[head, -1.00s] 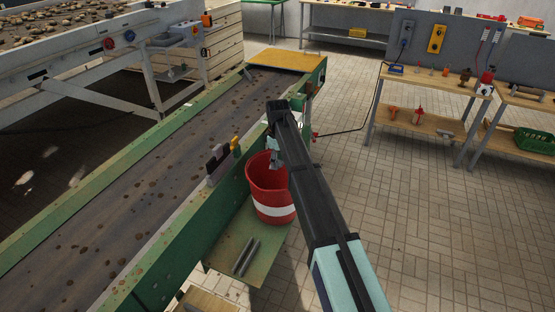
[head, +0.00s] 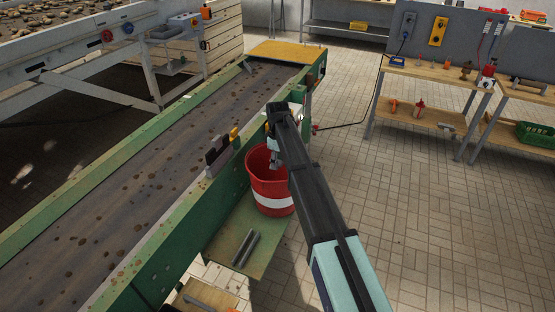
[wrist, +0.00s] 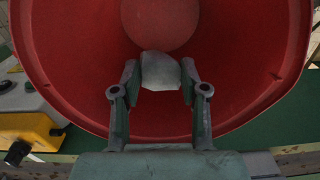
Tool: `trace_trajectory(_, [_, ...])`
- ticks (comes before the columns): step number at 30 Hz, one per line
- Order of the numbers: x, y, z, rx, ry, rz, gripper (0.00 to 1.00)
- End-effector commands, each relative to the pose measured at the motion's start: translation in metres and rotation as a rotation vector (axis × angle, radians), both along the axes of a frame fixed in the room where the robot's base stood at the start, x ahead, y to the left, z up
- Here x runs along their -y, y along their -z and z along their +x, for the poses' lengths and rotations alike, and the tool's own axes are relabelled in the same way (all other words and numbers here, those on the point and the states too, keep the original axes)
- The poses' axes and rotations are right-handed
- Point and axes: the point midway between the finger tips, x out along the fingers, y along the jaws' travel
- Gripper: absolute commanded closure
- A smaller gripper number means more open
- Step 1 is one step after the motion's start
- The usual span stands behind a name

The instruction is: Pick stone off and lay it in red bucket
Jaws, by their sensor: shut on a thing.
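The red bucket (head: 266,184) with a white band stands on a green shelf beside the conveyor. My gripper (head: 275,163) points down at the bucket's mouth, partly hidden behind my dark arm link. In the wrist view my gripper (wrist: 160,78) is shut on a pale grey stone (wrist: 160,70), held between the two fingertips. Behind the stone are the bucket's red inner wall (wrist: 70,55) and its round bottom. The stone is above the bottom, apart from it. I cannot make out the stone in the head view.
The conveyor belt (head: 130,195) with scattered dark clods runs along the left, edged by a green rail. A small grey and yellow device (head: 220,152) sits on the rail beside the bucket. Metal bars (head: 245,248) lie on the shelf. Tiled floor is free at right.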

Motion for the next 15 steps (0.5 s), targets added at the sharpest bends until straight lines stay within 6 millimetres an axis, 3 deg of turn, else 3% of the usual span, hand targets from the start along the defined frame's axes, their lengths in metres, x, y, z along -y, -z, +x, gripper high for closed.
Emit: trace_trajectory(15, [0.0,0.025,0.0,0.0,0.0,0.0,1.0])
